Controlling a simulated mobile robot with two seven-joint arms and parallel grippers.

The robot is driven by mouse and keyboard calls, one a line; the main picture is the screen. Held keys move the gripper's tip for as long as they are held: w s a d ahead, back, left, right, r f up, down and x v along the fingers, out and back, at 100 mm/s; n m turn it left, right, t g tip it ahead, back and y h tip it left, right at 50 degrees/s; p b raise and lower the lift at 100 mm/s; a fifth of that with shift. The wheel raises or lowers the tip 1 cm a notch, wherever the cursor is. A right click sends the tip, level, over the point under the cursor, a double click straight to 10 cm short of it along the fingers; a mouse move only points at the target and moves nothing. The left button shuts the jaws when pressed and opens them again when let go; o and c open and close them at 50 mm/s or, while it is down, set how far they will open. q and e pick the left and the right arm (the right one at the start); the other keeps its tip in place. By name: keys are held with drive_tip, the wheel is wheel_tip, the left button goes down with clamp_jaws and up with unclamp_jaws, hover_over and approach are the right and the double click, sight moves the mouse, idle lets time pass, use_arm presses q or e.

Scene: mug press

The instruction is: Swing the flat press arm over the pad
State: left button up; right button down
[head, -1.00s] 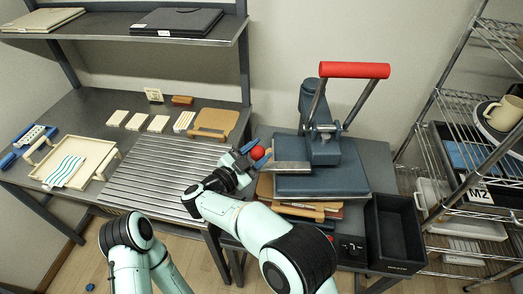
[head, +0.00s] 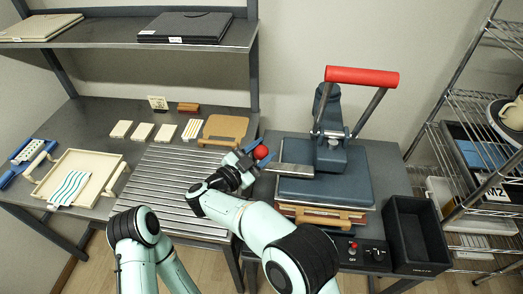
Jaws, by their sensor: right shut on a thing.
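The flat press stands on the dark table at the right, with a red handle (head: 362,77) raised above it. Its blue-grey press arm (head: 330,158) carries a wide flat plate (head: 326,192). A metal bar (head: 292,170) runs left from the arm toward a red ball knob (head: 261,152). My right gripper (head: 258,158) is shut on the knob, its blue fingers on either side. Layers with tan and reddish edges (head: 322,214) show under the plate's front; I cannot tell the pad apart there. My left arm shows at the bottom, but its gripper is out of view.
A slatted metal surface (head: 172,188) lies left of the press. A black bin (head: 416,236) and a control box (head: 366,254) stand in front at right. A wire rack (head: 470,150) stands further right. A cream tray (head: 75,172) lies at far left.

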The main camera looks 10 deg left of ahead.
drive_tip(key=shift+a+r, duration=0.35)
drive_tip(key=shift+r, duration=0.2)
drive_tip(key=c, duration=0.6)
unclamp_jaws()
drive_tip(key=shift+a, duration=0.1)
drive_tip(key=shift+f, duration=0.2)
drive_tip(key=shift+f, duration=0.15)
